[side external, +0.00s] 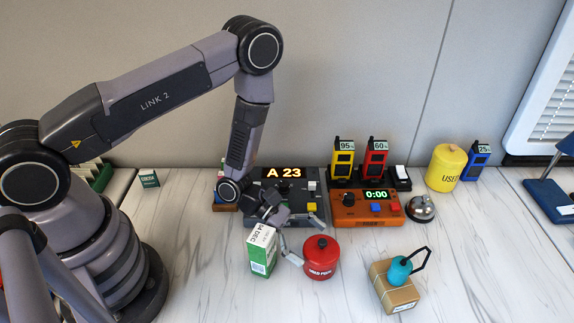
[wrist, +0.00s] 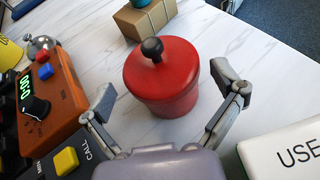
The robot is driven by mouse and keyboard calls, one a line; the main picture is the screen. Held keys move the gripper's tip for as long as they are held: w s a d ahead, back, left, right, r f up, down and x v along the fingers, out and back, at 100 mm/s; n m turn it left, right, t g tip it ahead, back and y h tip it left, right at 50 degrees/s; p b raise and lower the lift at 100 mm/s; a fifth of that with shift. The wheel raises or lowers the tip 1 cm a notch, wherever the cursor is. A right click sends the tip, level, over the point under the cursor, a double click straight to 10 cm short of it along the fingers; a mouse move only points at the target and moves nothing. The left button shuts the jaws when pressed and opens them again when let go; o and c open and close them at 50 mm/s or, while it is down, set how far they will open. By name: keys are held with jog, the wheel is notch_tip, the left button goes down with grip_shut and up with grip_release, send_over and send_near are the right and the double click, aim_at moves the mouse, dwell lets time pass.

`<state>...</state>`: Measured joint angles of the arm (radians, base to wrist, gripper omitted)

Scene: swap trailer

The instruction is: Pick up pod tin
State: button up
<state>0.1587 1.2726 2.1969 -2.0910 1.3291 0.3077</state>
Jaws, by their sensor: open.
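The pod tin, a round red tin with a red lid and a black knob, stands upright on the white marbled table in the side view (side external: 320,262). It also shows in the middle of the wrist view (wrist: 165,85). My gripper (side external: 305,240) is open and tilted, just behind and left of the tin in the side view. In the wrist view my gripper's fingers (wrist: 165,90) are spread, one on each side of the tin. Both appear apart from its wall, and nothing is held.
A green and white carton (side external: 262,252) stands close left of the tin. Behind are an orange timer box (side external: 365,212) and a dark console (side external: 292,212) lit "A 23". A cardboard box (side external: 398,296) with a teal item on it (side external: 400,270) sits right. Table between is clear.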

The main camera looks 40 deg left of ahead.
aim_at(332, 259)
jog(key=x, duration=0.5)
jog(key=shift+f, duration=0.15)
jog(key=c, duration=1.1)
